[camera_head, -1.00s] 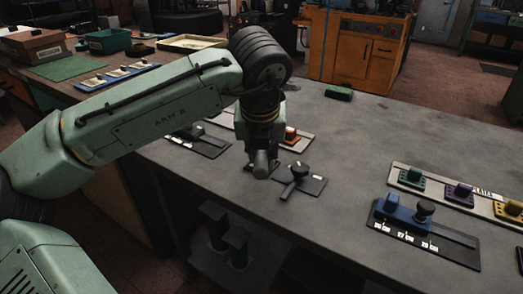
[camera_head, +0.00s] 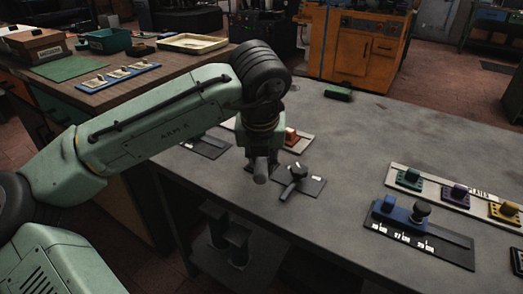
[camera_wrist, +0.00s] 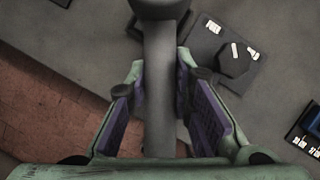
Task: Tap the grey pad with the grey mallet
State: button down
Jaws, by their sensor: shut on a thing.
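My gripper (camera_wrist: 160,88) is shut on the handle of the grey mallet (camera_wrist: 159,110). In the wrist view the handle runs between the purple-lined fingers, with the darker head at the top edge. In the head view my gripper (camera_head: 260,160) is above the near side of the grey bench, and the mallet's grey end (camera_head: 261,175) shows below it. I cannot make out a grey pad for certain; part of the pale strip (camera_head: 305,141) with an orange block is hidden behind my gripper.
A dark plate with a black knob (camera_head: 298,172) is just right of my gripper; the knob also shows in the wrist view (camera_wrist: 233,62). A blue block (camera_head: 386,206) and a strip of coloured blocks (camera_head: 431,194) are further right. The bench's middle is clear.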

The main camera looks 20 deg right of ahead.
jog(key=shift+r+p, duration=2.05)
jog(key=shift+p, duration=0.75)
jog(key=shift+f, duration=0.1)
notch_tip(320, 180, down, 6)
jog(key=b, duration=0.3)
jog(key=shift+b, duration=0.35)
jog(key=shift+r+p, duration=0.4)
jog(key=shift+r, duration=0.2)
notch_tip(320, 180, up, 4)
jog(key=p, duration=0.4)
jog(key=shift+r, duration=0.25)
jog(key=shift+p, duration=0.35)
notch_tip(320, 180, up, 5)
jog(key=p, duration=0.4)
jog(key=shift+r+p, duration=0.1)
jog(key=shift+p, duration=0.25)
